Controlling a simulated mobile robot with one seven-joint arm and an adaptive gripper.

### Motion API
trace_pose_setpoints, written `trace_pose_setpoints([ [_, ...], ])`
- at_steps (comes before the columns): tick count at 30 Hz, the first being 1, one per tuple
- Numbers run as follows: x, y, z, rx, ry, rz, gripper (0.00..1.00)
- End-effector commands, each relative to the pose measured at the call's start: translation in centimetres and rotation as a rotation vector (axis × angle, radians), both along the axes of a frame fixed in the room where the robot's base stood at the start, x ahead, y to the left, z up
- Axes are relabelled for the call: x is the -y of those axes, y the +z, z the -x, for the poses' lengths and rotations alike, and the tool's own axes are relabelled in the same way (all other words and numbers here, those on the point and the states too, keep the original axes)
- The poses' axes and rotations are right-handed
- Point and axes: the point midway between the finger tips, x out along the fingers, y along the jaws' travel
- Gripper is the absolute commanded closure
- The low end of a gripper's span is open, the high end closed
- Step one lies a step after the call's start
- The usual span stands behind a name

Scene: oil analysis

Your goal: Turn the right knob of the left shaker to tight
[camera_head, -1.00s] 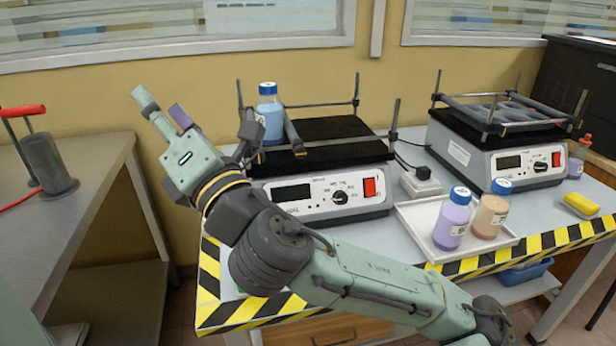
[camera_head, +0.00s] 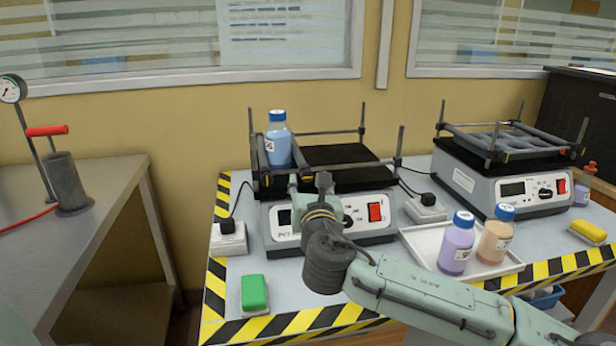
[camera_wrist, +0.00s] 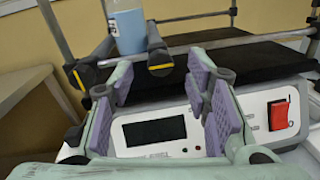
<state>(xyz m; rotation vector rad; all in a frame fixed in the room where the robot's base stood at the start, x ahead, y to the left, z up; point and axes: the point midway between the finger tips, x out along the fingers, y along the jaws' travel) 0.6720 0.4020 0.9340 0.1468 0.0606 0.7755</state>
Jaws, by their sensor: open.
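The left shaker (camera_head: 380,232) stands on the bench, with a black platform, a front panel and a red switch. A bottle of blue liquid (camera_head: 278,146) stands upright between the bars. My gripper (camera_head: 308,184) is open and empty in front of the shaker. In the wrist view, the right knob appears between the purple-padded fingers (camera_wrist: 162,88), seemingly beyond their tips. I cannot tell how tight it is.
A second shaker (camera_head: 500,182) stands to the right. A white tray (camera_head: 413,237) holds a purple bottle (camera_head: 457,246) and an orange bottle (camera_head: 495,238). A green sponge (camera_head: 254,293) and a power socket (camera_head: 228,239) are at left. A yellow sponge (camera_head: 588,231) lies at right.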

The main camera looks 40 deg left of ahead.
Motion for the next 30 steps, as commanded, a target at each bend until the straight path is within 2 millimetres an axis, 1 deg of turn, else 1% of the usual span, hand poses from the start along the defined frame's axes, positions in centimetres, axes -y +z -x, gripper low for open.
trace_pose_setpoints([
  [3, -1.0, 0.1, -1.0, -0.001, 0.0, -0.001, 0.56],
  [6, -1.4, 0.0, -1.5, -0.001, 0.0, 0.0, 0.56],
  [15, -1.6, 0.0, -1.6, -0.001, 0.0, -0.001, 0.56],
  [17, -1.6, 0.0, -1.6, -0.001, 0.0, -0.001, 0.59],
  [30, -1.6, 0.0, -1.6, -0.001, 0.001, -0.001, 0.89],
])
